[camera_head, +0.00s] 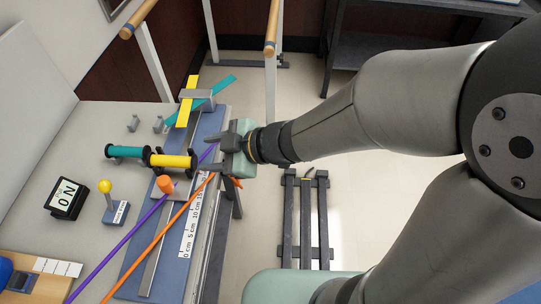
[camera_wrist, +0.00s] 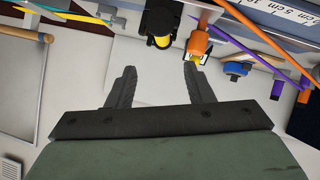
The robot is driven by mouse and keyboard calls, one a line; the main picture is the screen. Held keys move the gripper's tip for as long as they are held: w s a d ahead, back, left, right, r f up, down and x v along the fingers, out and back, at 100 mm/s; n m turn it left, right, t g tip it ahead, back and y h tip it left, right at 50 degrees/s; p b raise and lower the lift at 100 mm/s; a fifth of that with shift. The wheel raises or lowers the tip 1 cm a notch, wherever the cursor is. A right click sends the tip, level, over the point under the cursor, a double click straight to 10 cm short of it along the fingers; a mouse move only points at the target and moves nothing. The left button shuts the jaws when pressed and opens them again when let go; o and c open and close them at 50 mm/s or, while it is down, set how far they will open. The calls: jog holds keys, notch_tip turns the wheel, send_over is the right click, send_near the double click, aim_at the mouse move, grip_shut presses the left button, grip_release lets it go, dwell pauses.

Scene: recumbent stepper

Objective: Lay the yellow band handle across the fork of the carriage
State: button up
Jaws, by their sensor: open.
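The yellow band handle (camera_head: 172,160), a yellow grip with black ends, lies at the blue board's left edge, end to end with a teal handle (camera_head: 125,151). A yellow and black end (camera_wrist: 161,38) shows in the wrist view beyond my fingertips. My gripper (camera_head: 206,153) is open and empty, just right of the yellow handle, fingers pointing left. It also shows open in the wrist view (camera_wrist: 157,70). An orange knob (camera_head: 165,184) stands by the rail (camera_head: 160,240), just in front of the yellow handle. I cannot clearly make out the carriage's fork.
Purple (camera_head: 130,232) and orange (camera_head: 160,236) bands run diagonally over the blue board. Two small grey brackets (camera_head: 133,123) stand behind the handles. A yellow-ball lever (camera_head: 105,187) and a display (camera_head: 67,199) stand at left. A grey post (camera_head: 197,95) bears crossed yellow and teal strips.

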jog(key=w+d+m+t+h, duration=0.3)
jog(key=w+d+m+h, duration=0.25)
jog(key=d, duration=0.45)
jog(key=w+d+m+t+h, duration=0.35)
jog(key=d+m+h, duration=0.2)
jog(key=d, duration=0.55)
jog(key=s+d+f+m+g+h, duration=0.2)
jog(key=s+d+m+g, duration=0.3)
jog(key=s+d, duration=0.25)
jog(key=s+m+g+y, duration=0.1)
jog(key=s+m+g, duration=0.2)
jog(key=s, duration=0.5)
jog(key=shift+s+r+m+g, duration=0.2)
jog(key=shift+r+m+g, duration=0.1)
jog(key=shift+g, duration=0.15)
